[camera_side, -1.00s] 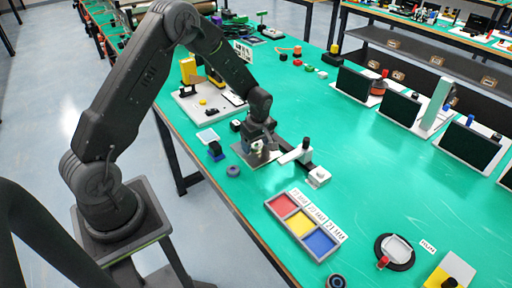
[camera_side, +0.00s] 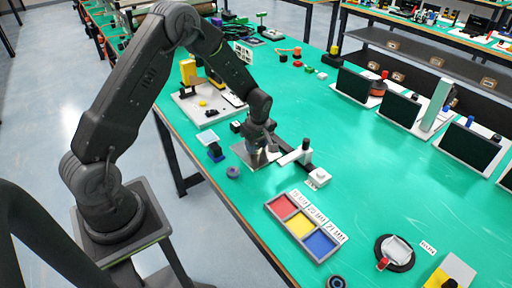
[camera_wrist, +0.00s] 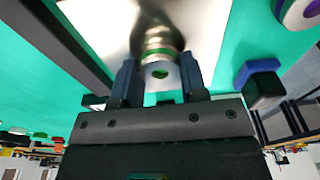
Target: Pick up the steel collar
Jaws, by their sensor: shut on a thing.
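The steel collar (camera_wrist: 160,73) is a short, shiny ring with a hole, seen end-on between my fingers in the wrist view. My gripper (camera_wrist: 161,80) is shut on it, one dark finger on each side. A banded metal and green round part (camera_wrist: 158,47) shows just behind the collar; I cannot tell whether they touch. In the side view my gripper (camera_side: 264,150) is low over a pale metal plate (camera_side: 243,152) near the table's left edge. There the fingers and arm mostly hide the collar.
A white stand with a black knob (camera_side: 305,155) is close on the right of my gripper. A dark ring (camera_side: 233,172) and a blue-black block (camera_side: 216,153) lie to the left. A tray with red, yellow and blue compartments (camera_side: 327,257) lies in front.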

